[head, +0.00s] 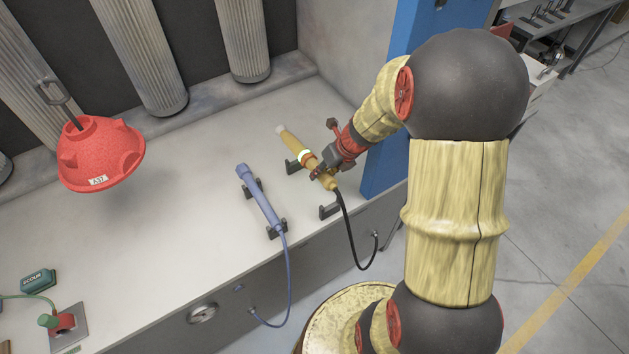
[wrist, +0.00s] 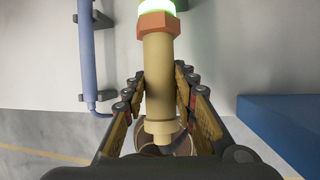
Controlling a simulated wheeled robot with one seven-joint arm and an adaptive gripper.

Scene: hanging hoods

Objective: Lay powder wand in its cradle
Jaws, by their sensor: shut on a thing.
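The tan powder wand (head: 293,142), with a reddish collar and a pale tip, is held by my gripper (head: 318,171) near its hose end. In the wrist view the wand (wrist: 158,75) runs between the two fingers (wrist: 159,93), and its collar and a green-lit ring show beyond them. Two dark cradle brackets (head: 329,211) stand on the bench edge at the wand's near-left side. The wand looks apart from the lower bracket; whether it touches the upper one (head: 293,166) I cannot tell. A black hose (head: 347,228) hangs from its rear end to the bench front.
A blue wand (head: 262,198) lies in a similar cradle to the left, its hose hanging in front. A blue post (head: 385,150) stands close right of my gripper. A red hood (head: 102,155) hangs over the bench (head: 170,240) at left. The bench middle is clear.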

